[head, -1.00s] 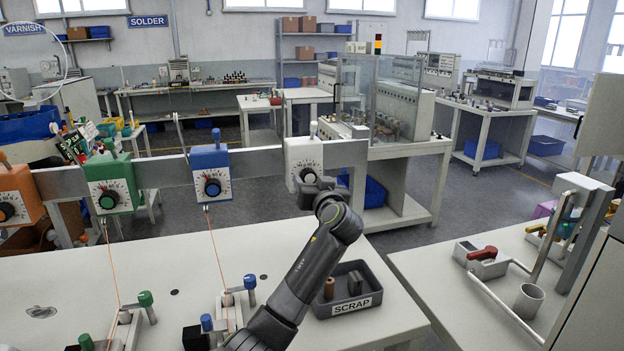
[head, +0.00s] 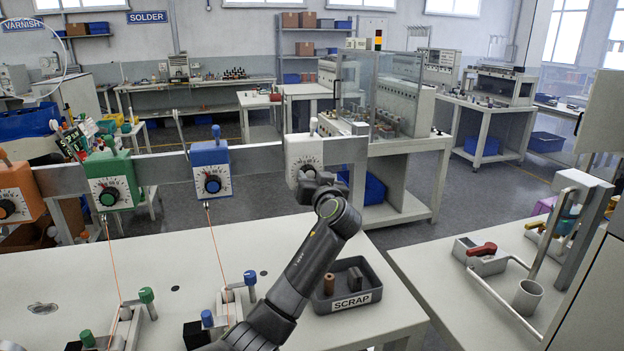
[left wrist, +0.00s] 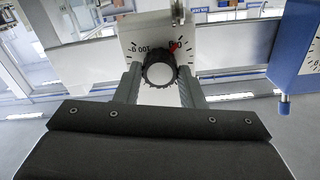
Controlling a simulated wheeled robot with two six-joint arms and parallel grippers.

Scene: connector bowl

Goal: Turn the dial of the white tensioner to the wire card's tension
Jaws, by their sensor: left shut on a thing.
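The white tensioner (head: 302,152) hangs on the grey rail, with a printed scale on its face. It also shows in the left wrist view (left wrist: 130,38), upside down there, with a red mark (left wrist: 175,45) at the dial's edge. Its black ridged dial (left wrist: 159,70) has a pale grey cap. My left gripper (left wrist: 160,84) is shut on the dial, one finger on each side. In the head view my left gripper (head: 312,187) covers the dial and the lower part of the tensioner. My right gripper is not in view. I cannot make out a wire card.
Blue (head: 211,168), green (head: 111,181) and orange (head: 18,196) tensioners hang left on the same rail (head: 165,168). A grey scrap bin (head: 345,305) stands right of my arm. A second table (head: 450,262) holds a red-handled device (head: 481,257).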

